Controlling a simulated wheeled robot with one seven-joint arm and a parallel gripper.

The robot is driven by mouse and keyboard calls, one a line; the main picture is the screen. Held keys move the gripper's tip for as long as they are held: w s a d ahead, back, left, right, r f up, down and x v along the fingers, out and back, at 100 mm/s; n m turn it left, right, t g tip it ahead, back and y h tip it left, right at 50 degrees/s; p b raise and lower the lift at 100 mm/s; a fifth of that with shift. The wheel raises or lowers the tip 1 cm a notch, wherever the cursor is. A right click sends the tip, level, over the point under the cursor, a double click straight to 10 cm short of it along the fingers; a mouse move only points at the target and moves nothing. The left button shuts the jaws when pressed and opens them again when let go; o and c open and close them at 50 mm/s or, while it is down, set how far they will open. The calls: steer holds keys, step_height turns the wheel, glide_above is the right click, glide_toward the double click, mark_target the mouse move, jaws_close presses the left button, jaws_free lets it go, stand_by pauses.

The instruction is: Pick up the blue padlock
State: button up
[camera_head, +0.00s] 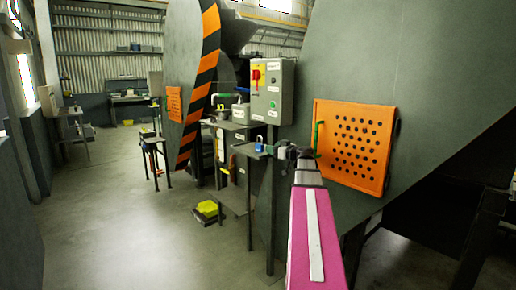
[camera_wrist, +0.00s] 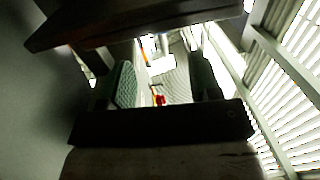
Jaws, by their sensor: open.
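The blue padlock (camera_head: 260,144) is small in the head view. It appears to stand upright on a small dark stand (camera_head: 244,151) beside the grey control box. My gripper (camera_head: 276,151) is just to the right of the padlock in that view; whether they touch is too small to tell. In the wrist view, the two green-padded fingers of my gripper (camera_wrist: 164,82) are apart, with nothing clearly held between them. I cannot make out the padlock in the wrist view.
A grey control box (camera_head: 272,91) with a red and yellow switch (camera_head: 257,75) stands behind the stand. A perforated orange panel (camera_head: 353,146) is on the large grey machine at right. Yellow items (camera_head: 208,210) lie low down. The floor at left is clear.

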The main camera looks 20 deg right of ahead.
mark_target(263, 145)
steer(key=x, duration=1)
steer(key=shift+w+a, duration=0.2)
steer(key=c, duration=1)
